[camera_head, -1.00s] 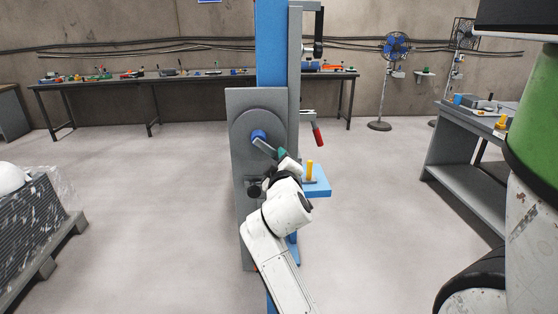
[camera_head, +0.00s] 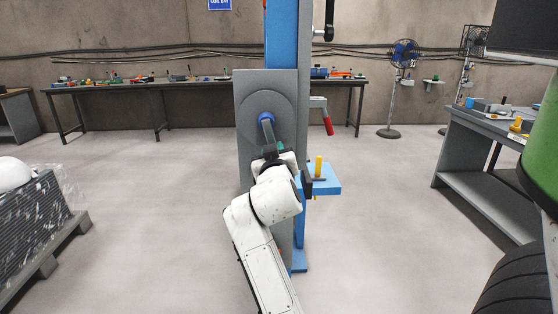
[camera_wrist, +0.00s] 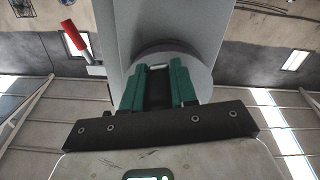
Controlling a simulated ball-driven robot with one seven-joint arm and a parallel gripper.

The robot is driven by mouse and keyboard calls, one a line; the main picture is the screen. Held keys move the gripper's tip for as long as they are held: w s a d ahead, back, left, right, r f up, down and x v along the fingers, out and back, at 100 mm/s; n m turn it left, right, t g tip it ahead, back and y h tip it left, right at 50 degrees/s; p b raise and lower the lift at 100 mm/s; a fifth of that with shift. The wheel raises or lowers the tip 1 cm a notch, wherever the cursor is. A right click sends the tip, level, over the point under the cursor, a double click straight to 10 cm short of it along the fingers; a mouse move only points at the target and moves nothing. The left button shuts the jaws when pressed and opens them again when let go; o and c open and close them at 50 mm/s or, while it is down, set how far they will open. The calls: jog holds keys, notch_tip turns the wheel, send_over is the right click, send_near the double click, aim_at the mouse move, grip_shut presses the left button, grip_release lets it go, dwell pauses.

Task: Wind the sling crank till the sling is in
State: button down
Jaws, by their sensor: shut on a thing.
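A crank with a blue hub (camera_head: 265,118) sits on the grey rounded housing (camera_head: 245,95) of a blue and grey column. Its grey crank arm (camera_head: 268,132) points almost straight down from the hub. My gripper (camera_head: 275,151), with green fingers, is at the lower end of this arm and shut on its handle. In the wrist view, a dark handle (camera_wrist: 157,88) shows between the green fingers of my gripper (camera_wrist: 156,80). My gripper hides most of the handle in the head view. I cannot make out a sling.
A second crank with a red handle (camera_head: 328,126) is on the column's right side; it also shows in the wrist view (camera_wrist: 73,38). A blue shelf (camera_head: 325,186) with a yellow peg (camera_head: 319,166) juts out right. A workbench (camera_head: 470,175) stands right, a loaded pallet (camera_head: 65,250) left.

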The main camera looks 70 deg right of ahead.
jog(key=shift+w+a+f+m+b, duration=0.2)
jog(key=shift+w+m+b, duration=0.3)
jog(key=shift+m+b, duration=0.4)
jog(key=c, duration=0.9)
grip_release()
jog(key=shift+r, duration=0.1)
jog(key=v, duration=1.1)
jog(key=shift+w+b, duration=0.15)
jog(key=shift+b, duration=0.2)
